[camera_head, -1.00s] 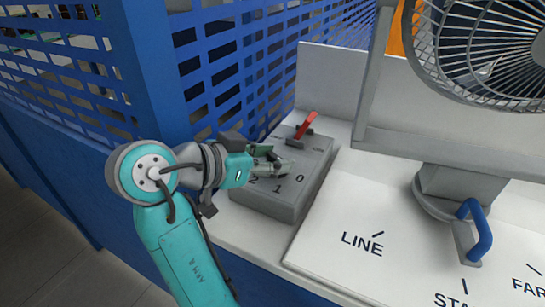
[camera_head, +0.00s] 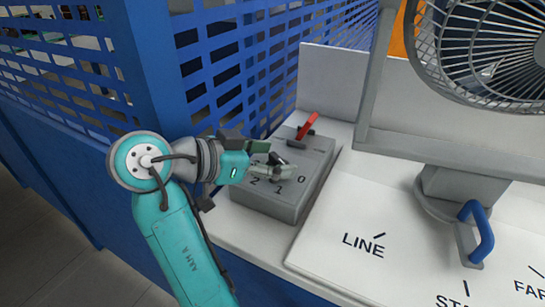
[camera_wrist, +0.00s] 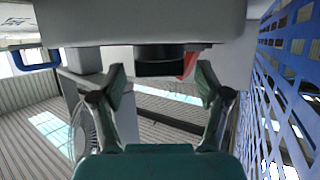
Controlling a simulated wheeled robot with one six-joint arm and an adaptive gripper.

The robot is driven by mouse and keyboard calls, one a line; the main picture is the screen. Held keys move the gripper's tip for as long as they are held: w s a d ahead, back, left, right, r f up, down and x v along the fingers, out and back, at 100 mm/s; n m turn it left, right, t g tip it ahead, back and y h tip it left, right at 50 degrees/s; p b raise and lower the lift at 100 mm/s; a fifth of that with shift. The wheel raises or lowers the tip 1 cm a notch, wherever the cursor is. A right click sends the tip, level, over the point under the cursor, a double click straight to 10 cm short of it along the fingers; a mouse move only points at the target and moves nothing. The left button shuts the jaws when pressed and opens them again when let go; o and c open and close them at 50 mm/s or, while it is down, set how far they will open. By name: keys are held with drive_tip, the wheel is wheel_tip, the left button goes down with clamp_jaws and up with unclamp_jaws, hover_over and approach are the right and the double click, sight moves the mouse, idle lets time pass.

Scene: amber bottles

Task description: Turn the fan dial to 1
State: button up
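A grey control box (camera_head: 272,206) stands on the white bench, with the numbers 2, 1 and 0 printed on its top. A dark dial (camera_head: 277,159) sits on it behind the numbers, partly hidden by a finger. The dial also shows as a black round knob (camera_wrist: 160,62) in the wrist view, centred beyond the fingertips. Which number it points to I cannot tell. My gripper (camera_head: 268,158) is at the dial's left side. In the wrist view its two fingers (camera_wrist: 162,78) are spread apart with nothing clamped between them.
A red lever (camera_head: 307,126) stands on the box behind the dial. The fan (camera_head: 490,50) is at the right, above a blue handle (camera_head: 477,230). A blue perforated fence (camera_head: 225,75) rises close behind my arm. The labelled white board (camera_head: 400,225) is clear at its front.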

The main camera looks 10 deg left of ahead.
drive_tip(key=shift+v, duration=3.7)
